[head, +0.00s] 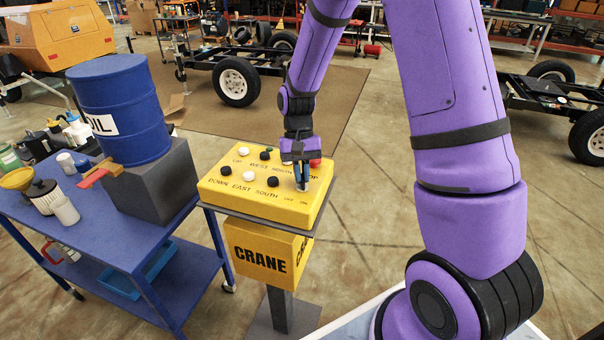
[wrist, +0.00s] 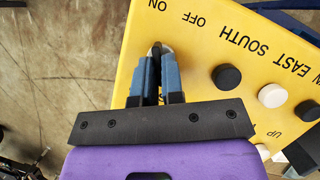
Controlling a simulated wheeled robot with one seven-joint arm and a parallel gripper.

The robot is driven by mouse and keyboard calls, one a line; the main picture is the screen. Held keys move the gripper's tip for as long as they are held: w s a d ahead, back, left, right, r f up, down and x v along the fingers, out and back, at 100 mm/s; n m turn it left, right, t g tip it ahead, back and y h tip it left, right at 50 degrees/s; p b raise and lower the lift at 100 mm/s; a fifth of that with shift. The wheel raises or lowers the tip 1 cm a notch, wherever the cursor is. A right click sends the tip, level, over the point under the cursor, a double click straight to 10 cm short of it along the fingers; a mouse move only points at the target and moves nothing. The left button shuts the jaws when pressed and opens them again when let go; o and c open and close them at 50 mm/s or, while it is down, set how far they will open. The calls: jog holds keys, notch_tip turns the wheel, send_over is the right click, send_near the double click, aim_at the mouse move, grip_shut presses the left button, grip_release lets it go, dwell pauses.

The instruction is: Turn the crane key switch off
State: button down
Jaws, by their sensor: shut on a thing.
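The yellow crane control box (head: 245,200) stands on a post, with black and white buttons and a red button (head: 315,162) on its top. The crane key switch is mostly hidden by my gripper; a small dark tip of it (wrist: 157,48) shows between the fingertips in the wrist view, beside the OFF and ON labels. My gripper (head: 303,187) points down at the right front corner of the panel. In the wrist view its blue fingers (wrist: 160,52) are close together and shut on the key. I cannot tell which label the key points to.
A blue cart (head: 150,235) with a blue oil drum (head: 120,110) on a grey block, bottles and a funnel stands left of the box. Black button (wrist: 227,77) and white button (wrist: 272,96) lie near my fingers. Open floor (head: 370,180) lies to the right.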

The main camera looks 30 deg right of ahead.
dwell(0.4)
jog(key=c, duration=1.2)
grip_release()
jog(key=shift+c, duration=0.2)
jog(key=v, duration=1)
jog(key=shift+r, duration=0.4)
jog(key=shift+w, duration=0.15)
